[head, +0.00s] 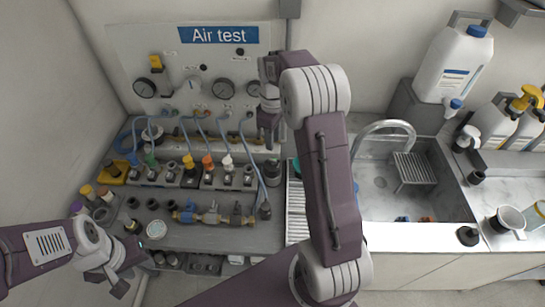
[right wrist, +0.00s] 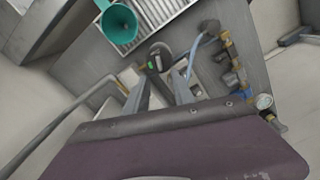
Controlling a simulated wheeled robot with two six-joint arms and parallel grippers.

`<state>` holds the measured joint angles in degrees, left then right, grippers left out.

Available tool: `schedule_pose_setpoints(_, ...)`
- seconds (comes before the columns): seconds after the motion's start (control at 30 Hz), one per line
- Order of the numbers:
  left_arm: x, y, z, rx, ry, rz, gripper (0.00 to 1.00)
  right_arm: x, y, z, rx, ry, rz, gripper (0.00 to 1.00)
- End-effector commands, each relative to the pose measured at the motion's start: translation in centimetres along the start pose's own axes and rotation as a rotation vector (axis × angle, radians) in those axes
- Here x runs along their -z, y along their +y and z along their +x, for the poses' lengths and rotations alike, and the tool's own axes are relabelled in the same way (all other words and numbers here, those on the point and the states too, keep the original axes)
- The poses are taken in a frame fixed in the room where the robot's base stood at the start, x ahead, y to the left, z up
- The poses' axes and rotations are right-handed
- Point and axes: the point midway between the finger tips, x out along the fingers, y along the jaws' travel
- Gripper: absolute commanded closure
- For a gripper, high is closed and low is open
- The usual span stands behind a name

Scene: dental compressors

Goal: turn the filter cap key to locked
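A dark round cap (head: 272,170), probably the filter cap, stands at the right end of the bench by the drain rack. In the right wrist view a dark cap (right wrist: 160,54) with a small green mark shows beyond my fingers. I cannot make out its key or which way it points. My right gripper (head: 268,142) hangs pointing down above and behind the cap in the head view. In the right wrist view its two grey fingers (right wrist: 164,86) are apart, with nothing seen between them. My left gripper (head: 128,278) is at the lower left, away from the cap; its fingers are unclear.
A blue hose (head: 259,160) runs down just left of the cap. A teal funnel (right wrist: 119,22) and ribbed rack (head: 297,212) are to its right. Valves and fittings (head: 212,215) crowd the bench. A sink (head: 385,190) lies right of my right arm.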

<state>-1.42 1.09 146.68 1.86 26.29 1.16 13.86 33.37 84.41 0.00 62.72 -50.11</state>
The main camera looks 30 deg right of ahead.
Motion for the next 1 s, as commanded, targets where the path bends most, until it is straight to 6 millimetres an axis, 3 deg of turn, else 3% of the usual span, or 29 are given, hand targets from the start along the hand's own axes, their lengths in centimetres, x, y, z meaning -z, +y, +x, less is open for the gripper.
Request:
schedule_pose_setpoints(0.07, -0.1, 0.0, 0.9, 0.000, 0.000, 0.000, 0.64, 0.1, 0.2, 0.5, -0.006, 0.005, -0.052, 0.70)
schedule_pose_setpoints(0.27, -0.1, 0.0, 0.7, 0.000, 0.000, 0.000, 0.64, 0.1, 0.2, 1.0, -0.005, 0.004, -0.045, 0.70)
schedule_pose_setpoints(0.53, -0.1, 0.0, 0.5, 0.000, 0.000, 0.000, 0.64, 0.0, 0.1, 6.4, -0.002, 0.002, -0.044, 0.70)
schedule_pose_setpoints(0.7, 0.0, 0.0, 0.4, 0.000, 0.000, 0.000, 0.64, 0.1, 0.2, 8.7, -0.005, 0.004, -0.043, 0.70)
schedule_pose_setpoints(1.0, 0.0, 0.0, 0.4, 0.000, 0.000, 0.000, 0.64, 0.1, 0.2, 9.4, -0.007, 0.006, -0.043, 0.70)
